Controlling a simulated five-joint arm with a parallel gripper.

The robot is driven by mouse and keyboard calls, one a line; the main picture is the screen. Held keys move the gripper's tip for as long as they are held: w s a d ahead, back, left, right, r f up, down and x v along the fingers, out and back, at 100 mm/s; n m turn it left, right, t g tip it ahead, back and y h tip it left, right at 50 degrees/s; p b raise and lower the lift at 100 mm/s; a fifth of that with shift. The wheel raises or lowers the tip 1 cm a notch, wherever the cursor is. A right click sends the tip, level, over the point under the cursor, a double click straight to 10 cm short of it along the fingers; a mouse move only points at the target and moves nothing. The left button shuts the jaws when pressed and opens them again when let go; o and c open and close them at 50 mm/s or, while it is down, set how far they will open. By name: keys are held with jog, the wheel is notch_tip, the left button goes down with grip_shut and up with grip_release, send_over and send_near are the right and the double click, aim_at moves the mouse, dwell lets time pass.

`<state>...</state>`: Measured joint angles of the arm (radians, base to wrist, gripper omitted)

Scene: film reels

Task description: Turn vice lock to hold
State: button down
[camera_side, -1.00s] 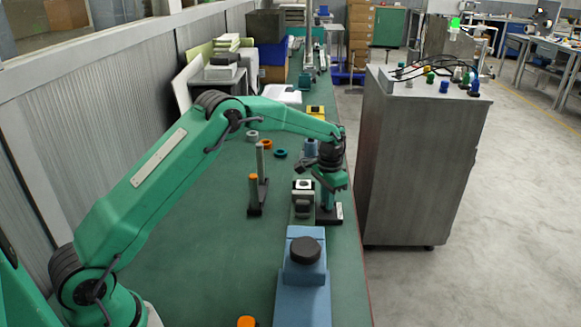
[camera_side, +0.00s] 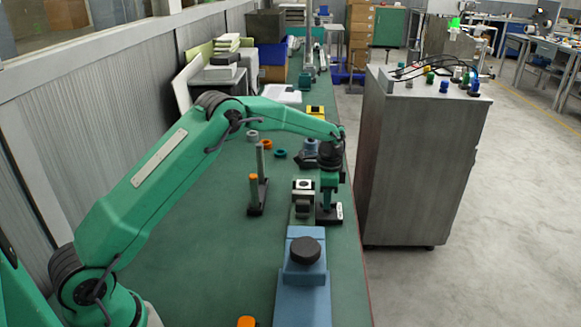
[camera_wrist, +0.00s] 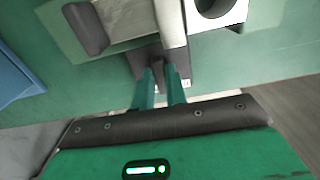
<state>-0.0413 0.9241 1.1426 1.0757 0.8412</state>
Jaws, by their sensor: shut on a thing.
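A small vice (camera_side: 303,187) with a bright metal block and dark jaws stands on the bench, in front of my arm's end in the side view. My gripper (camera_side: 329,204) points down just right of it, over a black base (camera_side: 338,212) with a white label. In the wrist view my two green fingers (camera_wrist: 160,98) are shut on a narrow dark part (camera_wrist: 158,72), which I take to be the vice lock. The metal block with a round hole (camera_wrist: 215,8) shows at top right there. The fingers hide much of the lock, so its turn angle cannot be told.
A blue block with a black knob (camera_side: 305,250) stands nearer the camera. An upright post stand (camera_side: 259,180) is left of the vice. Orange and teal rings (camera_side: 280,154) lie behind. A grey cabinet (camera_side: 415,165) stands right of the bench edge.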

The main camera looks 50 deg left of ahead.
jog(key=shift+w+r, duration=0.1)
jog(key=shift+r, duration=0.05)
jog(key=c, duration=1.4)
grip_release()
jog(key=shift+c, duration=0.2)
notch_tip(320, 180, up, 7)
jog(key=shift+r, duration=0.35)
jog(key=shift+r, duration=0.1)
